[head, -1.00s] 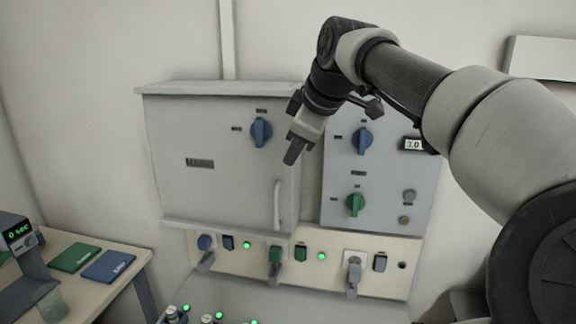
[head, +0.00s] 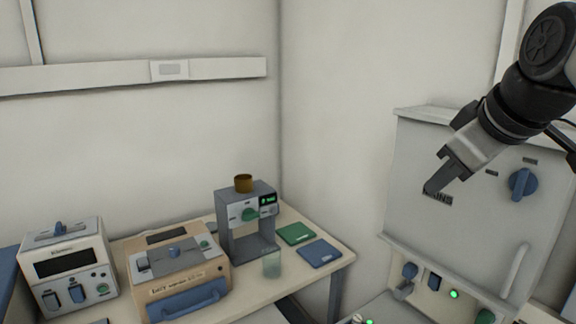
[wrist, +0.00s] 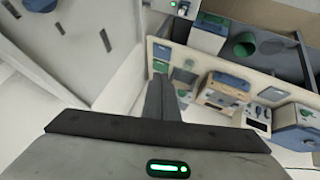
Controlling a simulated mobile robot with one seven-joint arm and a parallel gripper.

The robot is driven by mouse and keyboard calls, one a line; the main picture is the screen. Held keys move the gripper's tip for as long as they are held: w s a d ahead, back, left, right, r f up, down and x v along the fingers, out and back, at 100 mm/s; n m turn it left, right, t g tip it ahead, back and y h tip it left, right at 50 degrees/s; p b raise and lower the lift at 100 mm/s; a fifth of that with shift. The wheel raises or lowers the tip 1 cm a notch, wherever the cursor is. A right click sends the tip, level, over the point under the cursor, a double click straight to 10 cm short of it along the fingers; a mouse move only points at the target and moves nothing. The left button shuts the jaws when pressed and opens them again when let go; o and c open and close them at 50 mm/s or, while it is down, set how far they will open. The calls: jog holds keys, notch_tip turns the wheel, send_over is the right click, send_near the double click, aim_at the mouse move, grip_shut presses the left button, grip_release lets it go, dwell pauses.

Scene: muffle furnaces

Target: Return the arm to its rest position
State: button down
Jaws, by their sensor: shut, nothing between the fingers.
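My gripper (head: 437,186) is at the right of the head view, with its fingers together and nothing between them. My arm comes in from the upper right edge. In the wrist view, the dark closed fingers (wrist: 162,98) point away toward the bench area. Most of my arm is outside the head view.
A corner bench (head: 335,262) carries a grinder-like device (head: 228,207), a beige box with a blue handle (head: 140,270), a white unit (head: 98,238), a glass beaker (head: 271,264), a green pad (head: 295,234) and a blue pad (head: 320,253). The cabinet has a blue knob (head: 523,184).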

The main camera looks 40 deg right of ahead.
jog(key=w+a+y+p, duration=0.2)
jog(key=w+a, duration=0.6)
jog(key=a, duration=0.4)
jog(key=a+f+p, duration=0.1)
jog(key=a+f, duration=0.2)
jog(key=a, duration=0.4)
jog(key=w+a+f+g+y+p, duration=0.1)
jog(key=a+f, duration=0.3)
jog(key=a, duration=0.3)
jog(key=a+f+p, duration=0.1)
jog(key=a+f, duration=0.3)
jog(key=a, duration=0.3)
jog(key=shift+w+a+y, duration=0.15)
jog(key=shift+a+y, duration=0.25)
